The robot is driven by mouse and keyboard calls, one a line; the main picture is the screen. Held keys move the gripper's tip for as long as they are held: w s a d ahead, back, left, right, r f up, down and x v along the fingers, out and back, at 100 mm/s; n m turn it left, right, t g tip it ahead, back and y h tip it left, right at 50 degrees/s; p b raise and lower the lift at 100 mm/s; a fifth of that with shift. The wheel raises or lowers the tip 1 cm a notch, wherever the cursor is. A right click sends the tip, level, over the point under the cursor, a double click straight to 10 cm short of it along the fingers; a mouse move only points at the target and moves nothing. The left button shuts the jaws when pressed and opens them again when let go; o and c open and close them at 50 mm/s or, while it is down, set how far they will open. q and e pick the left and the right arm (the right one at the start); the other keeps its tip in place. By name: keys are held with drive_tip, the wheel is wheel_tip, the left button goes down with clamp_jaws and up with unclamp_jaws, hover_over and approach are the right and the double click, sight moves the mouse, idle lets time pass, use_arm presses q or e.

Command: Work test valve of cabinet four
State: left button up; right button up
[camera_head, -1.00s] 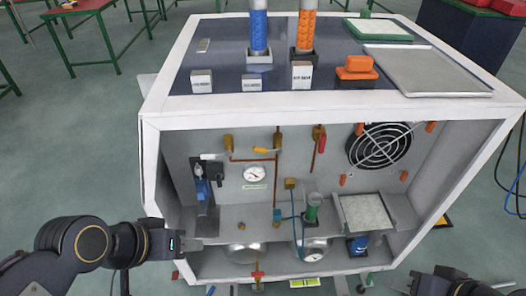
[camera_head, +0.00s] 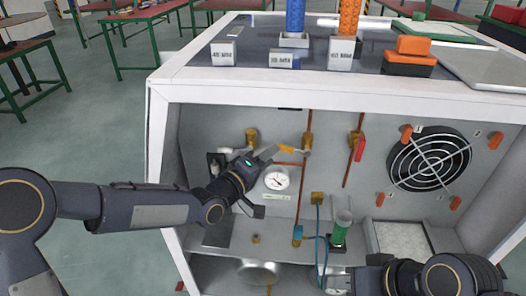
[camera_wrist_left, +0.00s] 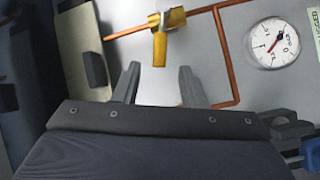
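The yellow valve handle (camera_head: 290,149) points left from a brass valve (camera_head: 307,143) on the cabinet's back panel, above a round white gauge (camera_head: 276,180). My left gripper (camera_head: 265,182) is inside the cabinet, just left of the handle, fingers apart and nothing between them. In the left wrist view the yellow handle (camera_wrist_left: 160,48) lies ahead of the gap between the open fingers (camera_wrist_left: 159,85), apart from them. The gauge (camera_wrist_left: 274,44) is at its upper right. My right gripper (camera_head: 375,275) is low at the right; its fingers cannot be made out.
Another brass valve (camera_head: 252,137) is left of the handle, and a red-handled valve (camera_head: 359,147) is to the right. Copper pipes, a black fan (camera_head: 428,163) and a green cylinder (camera_head: 341,228) are nearby. The white cabinet frame (camera_head: 330,97) borders the opening above.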

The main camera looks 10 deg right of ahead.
sight(292, 150)
use_arm(q)
drive_tip(key=x, duration=0.8)
drive_tip(key=shift+p, duration=0.3)
drive_tip(key=shift+r, duration=0.1)
clamp_jaws()
